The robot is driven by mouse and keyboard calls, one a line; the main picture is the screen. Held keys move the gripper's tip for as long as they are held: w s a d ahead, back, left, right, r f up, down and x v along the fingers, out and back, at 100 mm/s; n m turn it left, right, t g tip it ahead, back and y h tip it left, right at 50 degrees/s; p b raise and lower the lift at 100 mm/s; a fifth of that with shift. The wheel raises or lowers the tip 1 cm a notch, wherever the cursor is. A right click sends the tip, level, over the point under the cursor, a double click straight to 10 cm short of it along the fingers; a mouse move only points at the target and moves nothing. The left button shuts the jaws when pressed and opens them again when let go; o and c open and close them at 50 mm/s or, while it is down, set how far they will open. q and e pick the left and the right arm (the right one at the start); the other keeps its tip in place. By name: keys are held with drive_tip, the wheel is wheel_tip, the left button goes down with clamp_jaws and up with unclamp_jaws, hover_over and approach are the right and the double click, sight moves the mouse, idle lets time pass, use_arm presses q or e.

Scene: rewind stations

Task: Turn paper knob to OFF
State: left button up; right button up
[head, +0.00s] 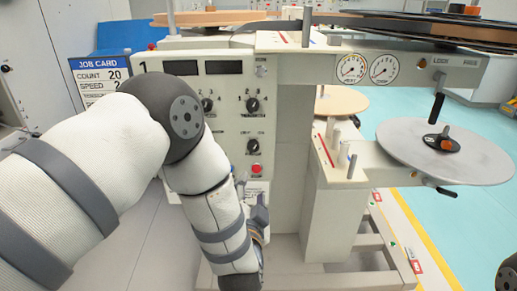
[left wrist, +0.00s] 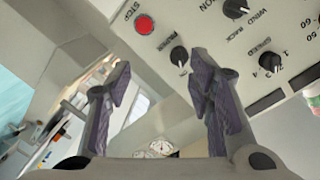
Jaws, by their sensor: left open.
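The control panel (head: 228,125) carries several black knobs. In the left wrist view, a black knob (left wrist: 179,56) shows near the red stop button (left wrist: 145,24), just beyond the fingers. In the left wrist view my left gripper (left wrist: 165,95) is open, empty, and not touching any knob.
The speed knob (left wrist: 270,62) and wind back knob (left wrist: 236,8) are close by on the panel. A grey round platter (head: 445,150) stands at right, with two gauges (head: 368,68) above. A job card (head: 99,75) is at left. Open floor shows at far right.

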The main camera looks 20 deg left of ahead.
sight(253, 150)
use_arm(q)
drive_tip(key=shift+t+y, duration=0.5)
drive_tip(key=r+x, duration=0.1)
drive_tip(key=x, duration=0.3)
drive_tip(key=r+b+x, duration=0.1)
drive_tip(key=x, duration=0.7)
drive_tip(key=shift+w+d+r+b, duration=0.15)
drive_tip(key=shift+w+r+b, duration=0.15)
drive_tip(key=shift+w+r, duration=0.25)
drive_tip(key=shift+w, duration=0.2)
clamp_jaws()
use_arm(e)
drive_tip(key=shift+s+f+g, duration=0.3)
drive_tip(key=shift+s+f, duration=0.5)
drive_tip(key=shift+f, duration=0.25)
